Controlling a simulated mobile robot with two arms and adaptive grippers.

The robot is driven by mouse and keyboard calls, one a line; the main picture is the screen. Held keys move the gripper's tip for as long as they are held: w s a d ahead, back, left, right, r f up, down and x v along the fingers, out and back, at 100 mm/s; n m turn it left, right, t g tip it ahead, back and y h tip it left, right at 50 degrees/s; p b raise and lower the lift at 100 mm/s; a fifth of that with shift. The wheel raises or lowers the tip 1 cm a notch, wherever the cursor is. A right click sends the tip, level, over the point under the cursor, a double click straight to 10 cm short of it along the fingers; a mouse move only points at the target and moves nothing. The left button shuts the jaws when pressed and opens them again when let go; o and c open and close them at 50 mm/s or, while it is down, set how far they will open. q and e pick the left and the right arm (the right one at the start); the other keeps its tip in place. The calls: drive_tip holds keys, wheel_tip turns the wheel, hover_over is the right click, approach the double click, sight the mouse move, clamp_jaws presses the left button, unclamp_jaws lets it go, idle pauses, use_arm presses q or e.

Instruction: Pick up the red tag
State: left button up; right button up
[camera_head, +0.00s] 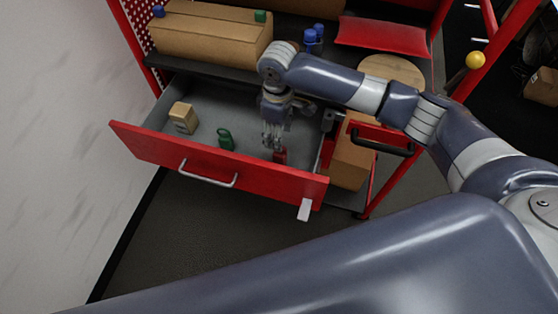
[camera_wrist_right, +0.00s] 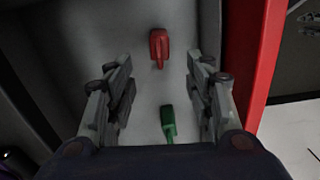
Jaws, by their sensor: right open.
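The red tag (camera_head: 280,157) lies on the floor of the open drawer, near its right end. In the right wrist view the red tag (camera_wrist_right: 158,48) shows whole, ahead of the fingertips and roughly centred between them. My right gripper (camera_head: 272,138) reaches down into the drawer just above the red tag and partly covers it in the head view. In the wrist view the right gripper (camera_wrist_right: 163,80) is open, with nothing between its fingers. My left gripper is not in view.

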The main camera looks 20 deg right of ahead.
sight(279, 158)
wheel_tip(279, 158, down, 2)
drive_tip(key=shift+w+f+b, duration=0.1)
drive_tip(key=shift+f+b, duration=0.05)
drive_tip(key=shift+b, duration=0.4)
drive_tip(key=f, duration=0.5)
drive_tip(key=f+p, duration=0.1)
drive_tip(key=f, duration=0.4)
drive_tip(key=shift+s+d+f, duration=0.15)
drive_tip(key=shift+s+f, duration=0.05)
drive_tip(key=shift+f, duration=0.15)
drive_tip(key=c, duration=1.1)
